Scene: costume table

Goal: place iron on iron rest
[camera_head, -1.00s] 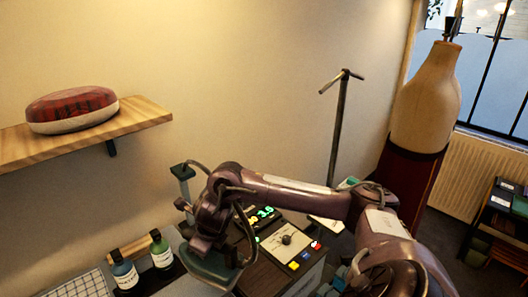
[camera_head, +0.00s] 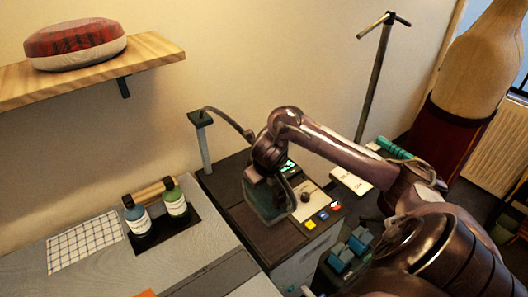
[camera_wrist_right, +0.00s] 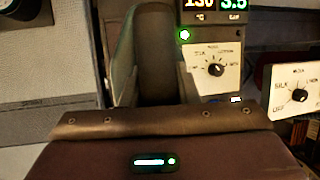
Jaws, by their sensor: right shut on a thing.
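The iron (camera_head: 266,203) is a dark grey-green body held in my right gripper (camera_head: 264,176). It is over the brown top of a boxy station (camera_head: 262,236), left of the control panel. I cannot tell whether it touches that top. In the right wrist view a dark, rounded part of the iron (camera_wrist_right: 152,55) sits between the fingers of my right gripper (camera_wrist_right: 150,85). No separate iron rest can be made out; the iron and gripper hide part of the station top. My left gripper is not in view.
A control panel (camera_head: 316,203) with a knob and coloured buttons sits right of the iron. A post (camera_head: 201,146) with a cable stands behind. Two bottles (camera_head: 138,218) (camera_head: 175,201) stand on a dark tray at the left. A wooden shelf (camera_head: 150,52) is above.

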